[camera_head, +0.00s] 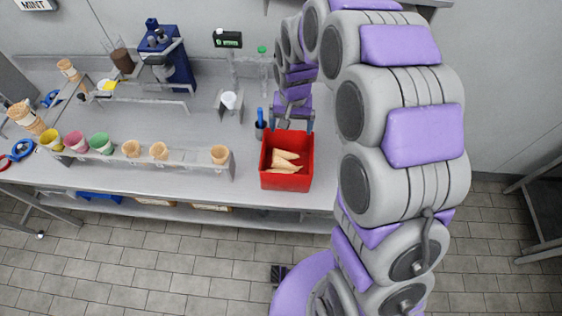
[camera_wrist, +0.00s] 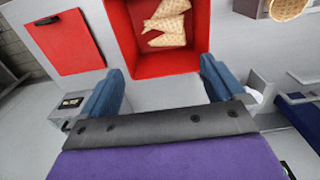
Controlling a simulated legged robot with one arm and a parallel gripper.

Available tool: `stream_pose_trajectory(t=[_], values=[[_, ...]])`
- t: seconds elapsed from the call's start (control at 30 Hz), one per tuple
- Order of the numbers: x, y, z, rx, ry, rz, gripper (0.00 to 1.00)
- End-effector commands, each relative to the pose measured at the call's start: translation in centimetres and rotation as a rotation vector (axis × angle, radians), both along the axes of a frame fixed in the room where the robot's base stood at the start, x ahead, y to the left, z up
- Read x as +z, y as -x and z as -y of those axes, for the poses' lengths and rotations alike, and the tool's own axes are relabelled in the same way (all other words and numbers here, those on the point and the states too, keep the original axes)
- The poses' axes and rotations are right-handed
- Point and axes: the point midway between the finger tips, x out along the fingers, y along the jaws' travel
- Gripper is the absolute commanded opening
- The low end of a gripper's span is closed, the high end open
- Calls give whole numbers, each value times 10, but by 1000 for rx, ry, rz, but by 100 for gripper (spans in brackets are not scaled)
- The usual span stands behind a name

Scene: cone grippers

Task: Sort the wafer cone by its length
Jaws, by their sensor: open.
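Several tan wafer cones (camera_head: 284,161) lie in an open red bin (camera_head: 287,182) at the right part of the counter. In the wrist view the cones (camera_wrist: 164,24) lie on the floor of the red bin (camera_wrist: 182,67), partly overlapping. My gripper (camera_head: 291,124) is just behind the bin's back edge in the head view, and its fingers (camera_wrist: 158,80) are apart with nothing between them. Wafer cones (camera_head: 131,149), (camera_head: 159,151) and (camera_head: 220,154) stand upright in a grey rack (camera_head: 190,167) left of the bin. Their lengths are hard to compare.
Yellow, pink and green cups (camera_head: 101,143) stand at the rack's left. A cone stack (camera_head: 26,116) is at the far left. A blue machine (camera_head: 176,62) and a small display (camera_head: 228,40) stand at the back. A red panel (camera_wrist: 66,42) shows in the wrist view. The middle counter is mostly clear.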

Motion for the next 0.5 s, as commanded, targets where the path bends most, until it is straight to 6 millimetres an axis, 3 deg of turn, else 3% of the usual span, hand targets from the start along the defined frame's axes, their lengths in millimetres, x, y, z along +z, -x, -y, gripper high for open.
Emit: stream_pose_trajectory(t=[0.2, 0.5], values=[[48, -2, 6, -4, -8, 6, 96], [75, -1, -7, -1, 5, 1, 96]])
